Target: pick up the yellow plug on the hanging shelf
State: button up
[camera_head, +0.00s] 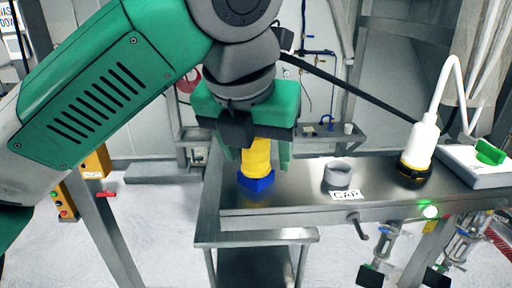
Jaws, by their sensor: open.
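The yellow plug (256,158) has a yellow upper body and a blue base (256,183). It stands upright at the left end of a steel shelf (295,192). My gripper (257,160) comes down from above, with one green finger to the left of the plug and one to the right. The fingers are open, and I cannot tell whether either touches it. The gripper body hides the plug's top.
A grey ring-shaped cup (338,173) stands behind a "CAP" label (346,195) to the right. The shelf between plug and cup is clear.

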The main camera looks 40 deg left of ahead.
jog(key=c, duration=1.1)
